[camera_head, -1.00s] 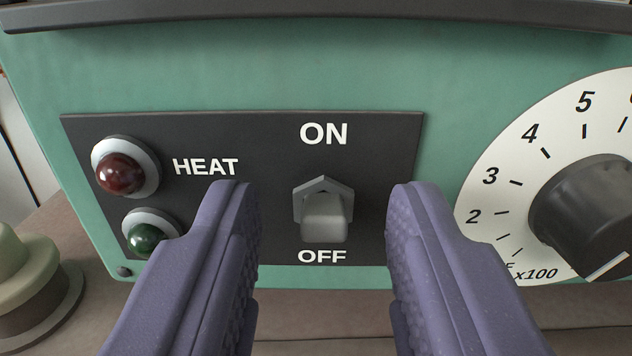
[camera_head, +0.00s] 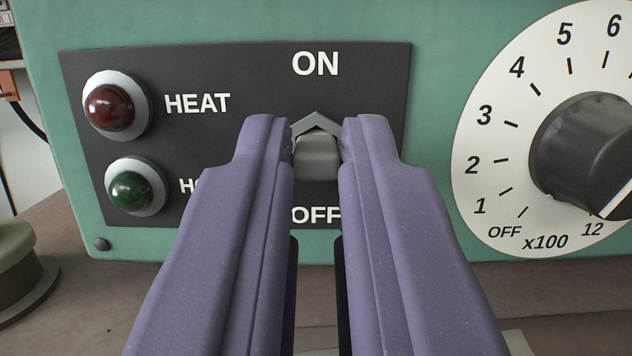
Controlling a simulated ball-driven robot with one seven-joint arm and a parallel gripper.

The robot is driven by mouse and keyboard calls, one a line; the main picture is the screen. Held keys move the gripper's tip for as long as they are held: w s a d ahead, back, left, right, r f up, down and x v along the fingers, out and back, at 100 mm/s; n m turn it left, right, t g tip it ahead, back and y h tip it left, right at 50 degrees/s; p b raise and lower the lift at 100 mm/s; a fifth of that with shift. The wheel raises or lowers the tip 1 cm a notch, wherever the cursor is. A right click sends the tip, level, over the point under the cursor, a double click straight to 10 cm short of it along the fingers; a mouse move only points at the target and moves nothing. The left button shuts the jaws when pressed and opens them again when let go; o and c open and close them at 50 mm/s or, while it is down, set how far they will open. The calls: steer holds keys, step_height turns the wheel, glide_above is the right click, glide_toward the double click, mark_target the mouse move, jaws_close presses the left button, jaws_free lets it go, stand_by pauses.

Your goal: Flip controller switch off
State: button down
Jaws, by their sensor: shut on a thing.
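The controller is a green box (camera_head: 440,90) with a dark switch plate (camera_head: 230,75). A grey toggle switch (camera_head: 317,158) sits on the plate between the words ON above and OFF below. Its lever points out and downward, toward OFF. My gripper (camera_head: 317,140) has two purple fingers closed on the toggle, one on its left and one on its right. The fingers hide the sides of the toggle and part of the lower lettering.
A red lamp (camera_head: 110,107) and a green lamp (camera_head: 131,191) sit left of the switch. A white dial with a black knob (camera_head: 585,155) is at the right. A round pale green object (camera_head: 15,250) stands on the bench at the far left.

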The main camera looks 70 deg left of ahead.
steer(key=f+y+b, duration=0.1)
steer(key=b, duration=0.2)
steer(key=shift+f, duration=0.25)
steer(key=shift+r+t+y+b, duration=0.2)
steer(key=shift+t+y+b, duration=0.25)
steer(key=shift+b, duration=0.45)
steer(key=shift+r, duration=0.1)
steer(key=c, duration=1.1)
jaws_free()
steer(key=shift+c, duration=0.2)
steer(key=v, duration=0.7)
steer(key=shift+d+f+b, duration=0.25)
steer(key=shift+b, duration=0.15)
